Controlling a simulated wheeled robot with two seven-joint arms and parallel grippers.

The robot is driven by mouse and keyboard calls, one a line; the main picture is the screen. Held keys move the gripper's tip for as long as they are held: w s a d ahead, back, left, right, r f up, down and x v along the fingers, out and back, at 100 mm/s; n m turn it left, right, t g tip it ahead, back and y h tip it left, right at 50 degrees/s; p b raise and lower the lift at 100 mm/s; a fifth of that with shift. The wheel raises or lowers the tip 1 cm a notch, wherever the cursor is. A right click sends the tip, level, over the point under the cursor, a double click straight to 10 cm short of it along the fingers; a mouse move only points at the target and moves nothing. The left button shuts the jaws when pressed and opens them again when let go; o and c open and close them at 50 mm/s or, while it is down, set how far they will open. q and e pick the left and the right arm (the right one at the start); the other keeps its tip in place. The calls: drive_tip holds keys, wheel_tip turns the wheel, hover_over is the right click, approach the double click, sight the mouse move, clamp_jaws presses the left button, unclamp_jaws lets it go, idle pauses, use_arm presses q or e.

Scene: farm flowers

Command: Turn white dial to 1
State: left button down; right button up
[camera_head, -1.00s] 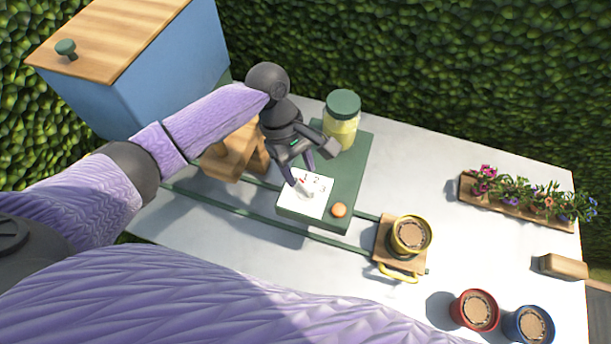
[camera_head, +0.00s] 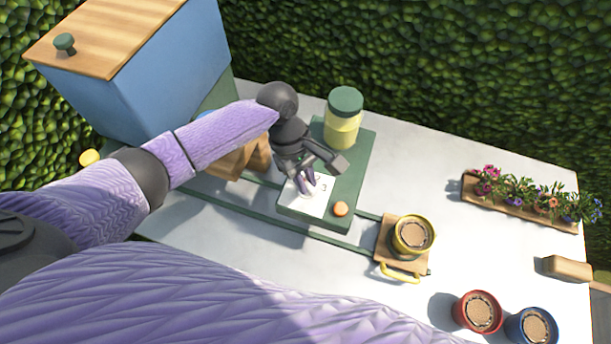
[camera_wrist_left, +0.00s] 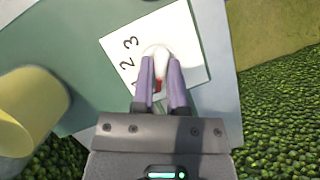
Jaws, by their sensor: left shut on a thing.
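The white dial sits on a white number card (camera_head: 312,205) on a green base (camera_head: 350,165). In the left wrist view the white dial (camera_wrist_left: 156,53) shows between the fingers, with a red mark near them. My left gripper (camera_head: 308,190) is shut on the dial from above; it also shows in the left wrist view (camera_wrist_left: 161,70). On the card (camera_wrist_left: 190,40) the numbers 2 and 3 are readable, and a further number is partly hidden by the left finger. The dial's exact pointing is hard to tell. My right gripper is not in view.
A green-lidded yellow jar (camera_head: 343,118) and an orange button (camera_head: 340,208) are on the base. A yellow pot (camera_head: 430,248) stands on a wooden carriage at the rail's end. A blue box (camera_head: 150,85) stands behind left. Red (camera_head: 460,310) and blue pots stand front right.

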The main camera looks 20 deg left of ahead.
use_arm(q)
drive_tip(key=shift+r+m+g+p, duration=0.1)
drive_tip(key=shift+m+g+p, duration=0.2)
drive_tip(key=shift+m+p, duration=0.45)
drive_tip(key=shift+d+m+y, duration=0.1)
drive_tip(key=shift+m+y, duration=0.3)
drive_tip(key=shift+m, duration=0.55)
drive_tip(key=m+g+y+p, duration=0.1)
drive_tip(key=m, duration=0.3)
drive_tip(key=shift+w, duration=0.1)
drive_tip(key=shift+m+y, duration=0.3)
drive_tip(key=c, duration=0.6)
unclamp_jaws()
drive_tip(key=shift+c, duration=0.2)
